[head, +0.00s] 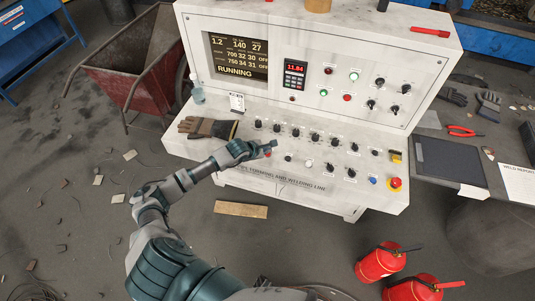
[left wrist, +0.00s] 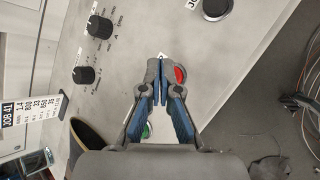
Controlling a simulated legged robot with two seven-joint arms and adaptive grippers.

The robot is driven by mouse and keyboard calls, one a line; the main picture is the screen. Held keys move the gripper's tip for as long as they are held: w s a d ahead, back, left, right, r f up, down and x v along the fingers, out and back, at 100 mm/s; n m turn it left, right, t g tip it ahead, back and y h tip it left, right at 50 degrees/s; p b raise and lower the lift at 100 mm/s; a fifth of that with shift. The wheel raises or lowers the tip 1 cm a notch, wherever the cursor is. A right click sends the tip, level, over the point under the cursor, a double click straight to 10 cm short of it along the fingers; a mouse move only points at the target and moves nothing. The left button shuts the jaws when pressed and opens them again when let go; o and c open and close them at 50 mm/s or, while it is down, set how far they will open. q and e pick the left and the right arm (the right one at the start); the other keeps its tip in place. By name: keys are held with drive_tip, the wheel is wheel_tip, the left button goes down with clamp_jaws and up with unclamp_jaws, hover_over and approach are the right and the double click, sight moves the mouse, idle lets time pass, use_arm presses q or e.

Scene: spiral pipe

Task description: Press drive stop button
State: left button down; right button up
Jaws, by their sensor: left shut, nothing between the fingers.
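My left gripper (head: 271,147) is shut and empty over the left front part of the sloped white control panel (head: 320,181). In the left wrist view the closed fingertips (left wrist: 160,72) are over the panel, and a red button (left wrist: 180,75) shows just beside the right finger, partly hidden by it. In the head view this red button (head: 267,154) is a small spot by the fingertips. A green button (left wrist: 147,130) shows between the finger links. I cannot tell whether the fingertips touch the panel. The button labels are hidden or too small to read. The right gripper is not in view.
Black knobs (head: 295,132) run in rows across the panel. A red emergency button (head: 394,183) is at its right end. A work glove (head: 208,127) lies at the panel's left. The upright screen (head: 238,57) reads RUNNING. Fire extinguishers (head: 380,262) stand on the floor at lower right.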

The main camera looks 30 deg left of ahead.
use_arm(q)
drive_tip(key=shift+f+b, duration=0.4)
idle(0.7)
drive_tip(key=shift+r, duration=0.1)
drive_tip(key=shift+r+p, duration=0.4)
drive_tip(key=shift+r, duration=0.35)
drive_tip(key=shift+r+p, duration=1.35)
drive_tip(key=shift+r, duration=1.15)
